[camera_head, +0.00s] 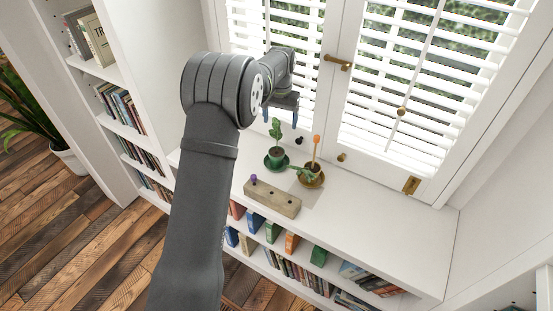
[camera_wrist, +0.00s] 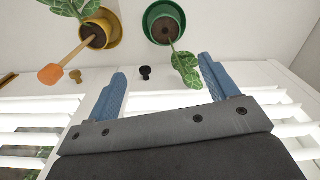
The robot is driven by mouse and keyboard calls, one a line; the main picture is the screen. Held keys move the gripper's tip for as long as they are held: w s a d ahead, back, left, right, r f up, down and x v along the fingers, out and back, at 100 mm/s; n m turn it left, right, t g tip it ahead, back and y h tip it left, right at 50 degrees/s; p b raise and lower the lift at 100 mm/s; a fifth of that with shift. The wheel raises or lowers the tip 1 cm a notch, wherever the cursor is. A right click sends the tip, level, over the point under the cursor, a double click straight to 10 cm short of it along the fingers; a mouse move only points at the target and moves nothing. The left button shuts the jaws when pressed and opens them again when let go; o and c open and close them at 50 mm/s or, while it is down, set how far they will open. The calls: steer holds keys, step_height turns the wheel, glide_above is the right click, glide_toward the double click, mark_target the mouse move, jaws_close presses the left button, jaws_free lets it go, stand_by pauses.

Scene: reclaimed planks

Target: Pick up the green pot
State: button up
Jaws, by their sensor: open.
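The green pot (camera_head: 277,161) holds a leafy plant and sits on a green saucer on the white shelf top, near the window. In the wrist view the green pot (camera_wrist: 153,16) is at the top centre, with soil and a leaf leaning toward my fingers. My gripper (camera_head: 284,113) is above the shelf top by the blinds, behind the plant.
An ochre pot (camera_head: 313,175) with a plant and an orange-tipped stick stands close to the right of the green pot. A wooden block (camera_head: 272,198) with a purple peg lies in front. Window blinds (camera_head: 395,85) stand behind. The shelf top is clear at right.

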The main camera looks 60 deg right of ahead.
steer(key=w+n, duration=0.2)
steer(key=n, duration=0.1)
glide_above(277, 153)
steer(key=f, duration=1.1)
steer(key=shift+w+a+f, duration=0.1)
steer(key=shift+a+f, duration=0.25)
steer(key=shift+s+f, duration=0.2)
steer(key=shift+f, duration=2.5)
steer(key=shift+r, duration=0.1)
steer(key=c, duration=1.2)
